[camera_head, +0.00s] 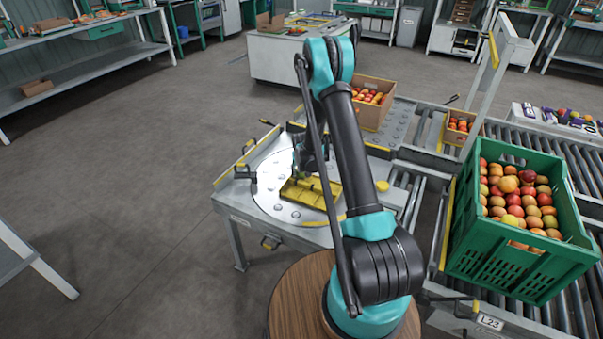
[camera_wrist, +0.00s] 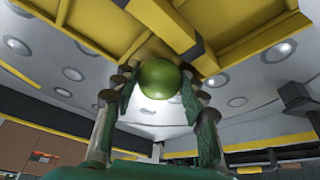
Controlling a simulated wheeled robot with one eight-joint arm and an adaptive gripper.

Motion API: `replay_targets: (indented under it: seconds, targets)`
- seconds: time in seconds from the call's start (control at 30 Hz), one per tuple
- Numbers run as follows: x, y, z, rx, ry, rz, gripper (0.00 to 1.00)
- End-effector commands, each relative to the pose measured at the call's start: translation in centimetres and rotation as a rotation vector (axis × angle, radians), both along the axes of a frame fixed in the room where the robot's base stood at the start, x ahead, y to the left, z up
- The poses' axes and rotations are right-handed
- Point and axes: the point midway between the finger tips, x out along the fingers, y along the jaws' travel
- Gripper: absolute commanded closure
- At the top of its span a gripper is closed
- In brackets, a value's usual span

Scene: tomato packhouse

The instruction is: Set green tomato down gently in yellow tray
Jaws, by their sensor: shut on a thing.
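The green tomato (camera_wrist: 160,83) is round and glossy in the wrist view. My gripper (camera_wrist: 161,90) is shut on it, with a finger on each side. The yellow tray (camera_wrist: 85,22) fills the top of the wrist view, with a raised bar across it, and its edge is close to the tomato. In the head view the yellow tray (camera_head: 322,194) lies on the round metal plate of the table. My gripper (camera_head: 312,152) is over the tray's far-left side there, partly hidden by my arm. I cannot tell whether the tomato touches the tray.
The round metal plate (camera_head: 270,187) has bare room left of the tray. A green crate (camera_head: 505,262) full of tomatoes stands on rollers at right. A cardboard box (camera_head: 375,113) of tomatoes stands behind the plate.

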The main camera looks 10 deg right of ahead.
Motion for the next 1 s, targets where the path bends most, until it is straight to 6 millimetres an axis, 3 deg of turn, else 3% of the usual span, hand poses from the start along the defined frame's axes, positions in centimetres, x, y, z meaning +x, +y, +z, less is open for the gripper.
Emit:
replay_targets:
  seconds: [0.77, 0.8, 1.0]
  targets:
    - [0.02, 0.00, -1.07, 0.000, 0.000, 0.000, 0.71]
    - [0.01, 0.00, -1.05, 0.000, 0.000, 0.000, 0.54]
    - [0.01, 0.00, -1.05, 0.000, 0.000, 0.000, 0.33]
